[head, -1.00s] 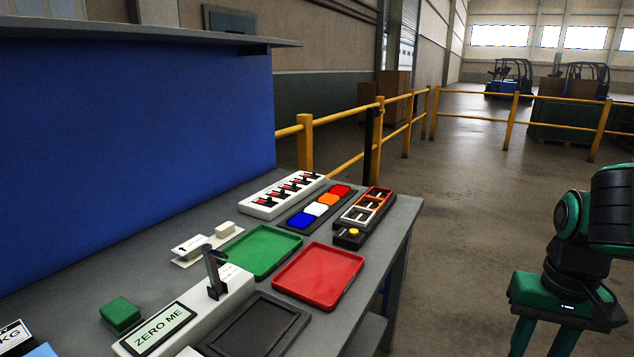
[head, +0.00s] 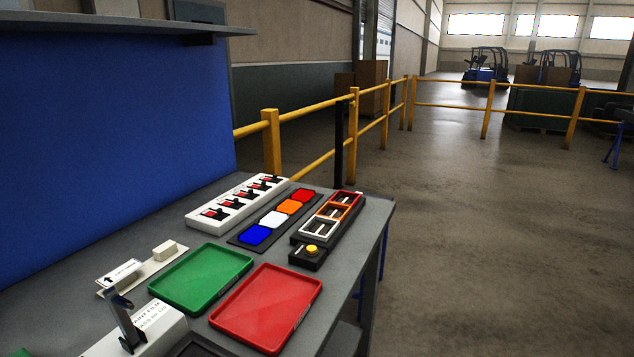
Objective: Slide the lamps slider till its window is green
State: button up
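A slider fixture (head: 150,268) lies on the table left of the green tray. It has a pale strip, a small cream block (head: 164,249) and a white label plate with a black arrow (head: 121,272). The label's words are too small to read, so I cannot tell if this is the lamps slider. No green window shows on it. A dark panel with blue, white, orange and red squares (head: 272,219) lies farther back; I cannot tell if these are the lamps. My gripper is not in view.
A green tray (head: 203,277) and a red tray (head: 268,307) lie near the front. A grey lever (head: 127,322) stands upright at front left. Floor right of the table is clear.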

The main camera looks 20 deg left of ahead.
aim_at(250, 194)
jog(key=z, duration=1)
jog(key=i, duration=2)
jog(key=u, duration=3.2)
jog(key=i, duration=0.75)
jog(key=u, duration=0.15)
